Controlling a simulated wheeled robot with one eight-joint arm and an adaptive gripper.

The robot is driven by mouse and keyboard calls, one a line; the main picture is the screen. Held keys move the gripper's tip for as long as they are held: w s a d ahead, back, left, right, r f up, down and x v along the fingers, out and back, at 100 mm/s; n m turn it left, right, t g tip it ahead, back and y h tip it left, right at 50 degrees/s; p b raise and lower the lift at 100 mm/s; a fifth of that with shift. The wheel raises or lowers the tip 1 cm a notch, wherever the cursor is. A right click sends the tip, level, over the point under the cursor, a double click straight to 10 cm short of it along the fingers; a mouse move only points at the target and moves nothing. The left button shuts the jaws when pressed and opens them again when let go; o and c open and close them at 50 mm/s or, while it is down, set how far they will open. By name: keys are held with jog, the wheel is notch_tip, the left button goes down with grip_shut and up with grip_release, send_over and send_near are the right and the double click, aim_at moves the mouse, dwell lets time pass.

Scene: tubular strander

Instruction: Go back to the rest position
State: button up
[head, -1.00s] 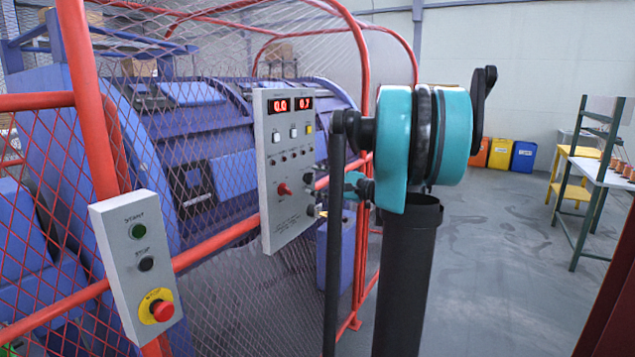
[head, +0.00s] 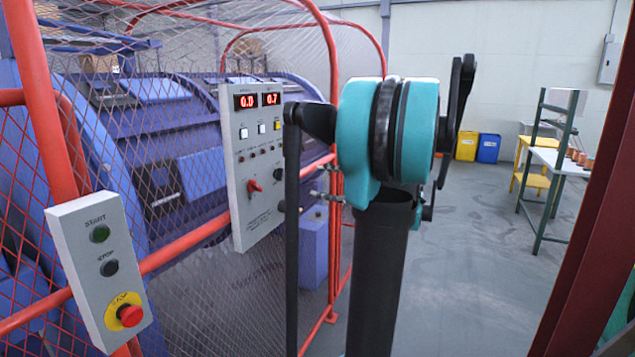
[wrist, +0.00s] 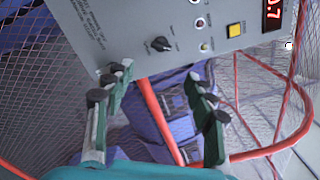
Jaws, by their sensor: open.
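My gripper (wrist: 160,82) is open and empty in the wrist view, its two green and grey fingers spread apart. Beyond the fingers are a grey control panel, red fence tubing and wire mesh. In the head view my turquoise and black arm stands upright in the middle of the picture. It hides most of the gripper. The control panel (head: 238,205) with red displays reading about 0.0 and 0.7 is just left of the arm. The wrist view shows its lower part, with a black knob and a yellow button (wrist: 236,29).
A START/STOP box (head: 82,240) with a red emergency button is on the red mesh fence at left. The blue strander (head: 160,120) lies behind the mesh. A dark red post (head: 590,200) is close at right. Grey floor (head: 470,250) is clear; bins (head: 488,148) and a table (head: 560,160) stand farther back.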

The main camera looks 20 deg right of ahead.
dwell(0.3)
jog(key=s+a+f+n+g+h, duration=0.3)
jog(key=s+a+f+g, duration=0.15)
jog(key=a+f, duration=0.45)
jog(key=s+a+f+n+g+h, duration=0.2)
jog(key=s+a+f+n+g, duration=0.15)
jog(key=s+a+f, duration=0.55)
jog(key=s+d+f+n+h, duration=0.2)
jog(key=s+f+n+h, duration=0.2)
jog(key=f, duration=0.3)
jog(key=s+d+f+n+h, duration=0.3)
jog(key=s+f+n, duration=0.1)
jog(key=f, duration=0.3)
jog(key=shift+s+n+g+h, duration=0.3)
jog(key=shift+s+n+h, duration=0.1)
jog(key=shift+s, duration=0.4)
jog(key=shift+f, duration=0.1)
jog(key=shift+c, duration=0.3)
